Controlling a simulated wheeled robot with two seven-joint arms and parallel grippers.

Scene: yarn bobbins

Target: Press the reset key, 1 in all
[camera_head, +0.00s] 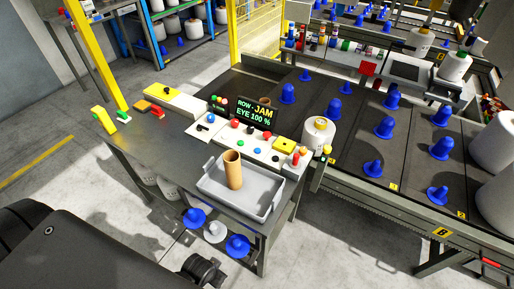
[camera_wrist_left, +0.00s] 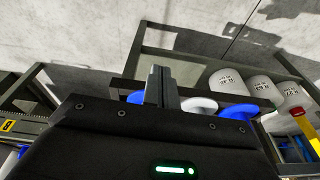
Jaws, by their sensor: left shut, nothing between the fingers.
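A pale control panel (camera_head: 247,141) runs along the back of the grey bench (camera_head: 160,157). It carries red (camera_head: 235,124), green (camera_head: 240,143) and blue (camera_head: 257,150) buttons and a yellow box (camera_head: 284,146) with a dark knob. No key label is readable, so I cannot tell which is the reset key. A display (camera_head: 255,112) behind it reads "NOW: JAM, EYE 100 %". My left gripper (camera_wrist_left: 161,86) shows in the left wrist view with its fingers together and empty, beside the bench frame and away from the panel. My right gripper is not in view.
A grey tray (camera_head: 240,206) with a brown tube (camera_head: 233,170) standing in it sits before the panel. A yarn bobbin (camera_head: 319,135) stands to its right. Labelled white cones (camera_wrist_left: 261,89) show in the wrist view.

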